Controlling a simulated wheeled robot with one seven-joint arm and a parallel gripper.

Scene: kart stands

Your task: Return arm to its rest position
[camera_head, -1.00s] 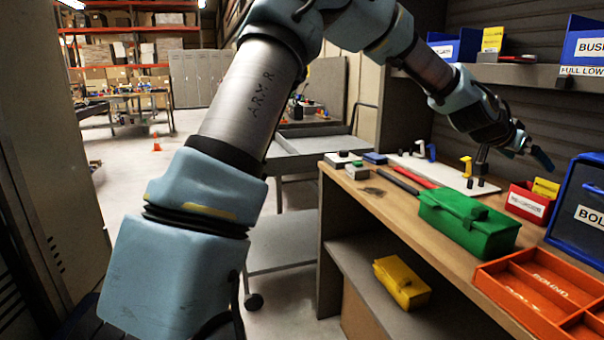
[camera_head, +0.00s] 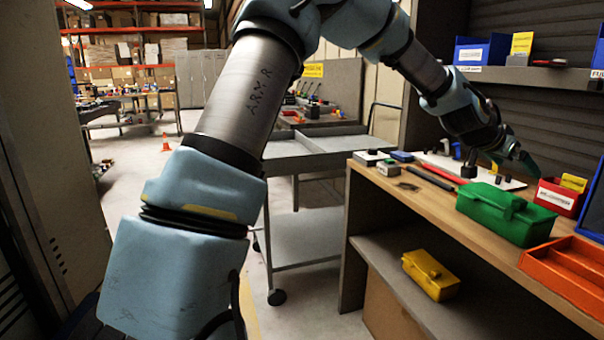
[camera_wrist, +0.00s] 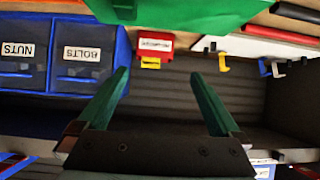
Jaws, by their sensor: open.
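My gripper (camera_wrist: 158,110) is open, with its two green fingers spread apart and nothing between them in the wrist view. In the head view my arm reaches up and over to the right, and my gripper (camera_head: 525,160) hangs above the workbench (camera_head: 395,195), near the white board and the green toolbox (camera_head: 505,213). Whether it touches anything cannot be told from the head view. The wrist view looks upside down at the green toolbox (camera_wrist: 180,12), a red bin (camera_wrist: 153,45) and blue drawers labelled nuts and bolts (camera_wrist: 60,60).
An orange divided tray (camera_head: 565,270) and a red bin (camera_head: 560,195) stand on the bench. A yellow box (camera_head: 430,275) sits on its lower shelf. A grey cart (camera_head: 310,150) stands left of the bench. Open floor lies at the left, with an orange cone (camera_head: 166,143).

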